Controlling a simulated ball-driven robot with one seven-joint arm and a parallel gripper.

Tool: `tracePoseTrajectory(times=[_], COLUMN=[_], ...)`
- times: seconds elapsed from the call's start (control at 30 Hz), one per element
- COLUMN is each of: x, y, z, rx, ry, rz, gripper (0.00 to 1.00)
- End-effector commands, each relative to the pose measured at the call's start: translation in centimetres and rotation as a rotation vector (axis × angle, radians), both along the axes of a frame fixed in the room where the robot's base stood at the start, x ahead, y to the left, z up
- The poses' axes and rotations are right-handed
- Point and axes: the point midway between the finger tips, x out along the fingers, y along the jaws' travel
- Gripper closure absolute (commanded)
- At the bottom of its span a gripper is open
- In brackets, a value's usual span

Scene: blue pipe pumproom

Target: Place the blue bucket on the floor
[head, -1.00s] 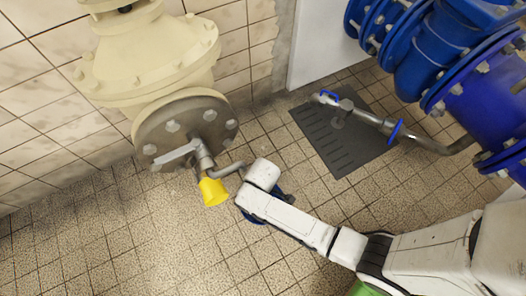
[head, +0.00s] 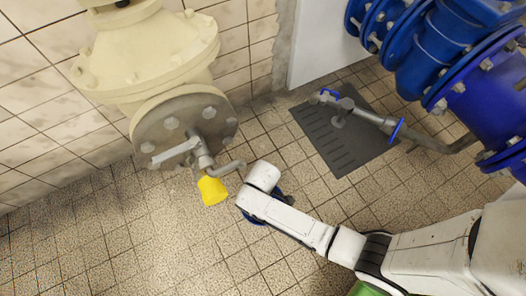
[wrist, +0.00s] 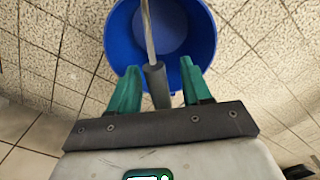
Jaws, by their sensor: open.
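The blue bucket (wrist: 202,35) shows in the wrist view, seen from above into its opening. Its thin metal handle with a dark grip runs between the two green fingers of my gripper (wrist: 160,76). The fingers are apart, with a gap on either side of the grip. In the head view most of the bucket (head: 254,218) is hidden under my white arm; only blue bits show at its sides. The tiled floor (head: 150,250) lies around it. I cannot tell for certain whether the bucket's base touches the floor.
A cream flanged pipe (head: 145,55) with a grey tap and a yellow piece (head: 212,190) stands left of my arm's end. A dark floor grate (head: 345,140) and blue pipes (head: 480,95) are at the right. Floor at the lower left is clear.

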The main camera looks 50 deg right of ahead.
Motion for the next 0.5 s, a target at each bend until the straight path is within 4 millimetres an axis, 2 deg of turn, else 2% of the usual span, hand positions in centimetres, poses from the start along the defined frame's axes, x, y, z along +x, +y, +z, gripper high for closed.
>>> tracePoseTrajectory(times=[0.17,0.5], x=[0.0,0.0], y=[0.0,0.0], z=[1.4,8.3], rx=[0.001,0.001], ry=[-0.002,-0.002], rz=[0.000,0.000], gripper=[0.51,0.51])
